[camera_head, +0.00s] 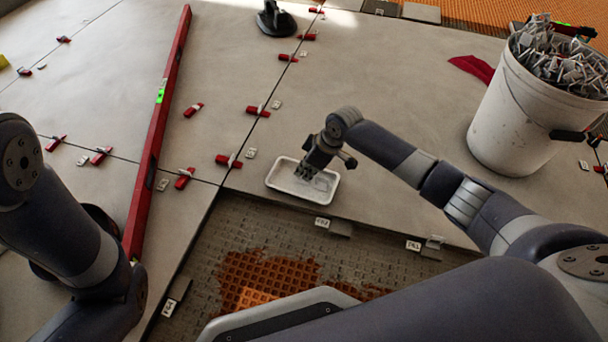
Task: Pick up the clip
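Small grey and white clips (322,184) lie in a shallow white tray (281,186) on the floor tiles, near the tile edge. My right gripper (308,176) reaches down into the tray from the right, with its fingertips low at the tray's left-middle. The fingers are small here and partly hidden by the gripper body, so I cannot tell whether they hold a clip. My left arm enters at the left edge; its gripper is outside the view.
A white bucket (505,115) full of clips stands at right. A long red level (157,125) lies across the tiles. Red wedges (228,161) straddle the tile joints. A black suction cup tool (276,20) stands at the back. The untiled bed (225,235) with brown adhesive lies in front.

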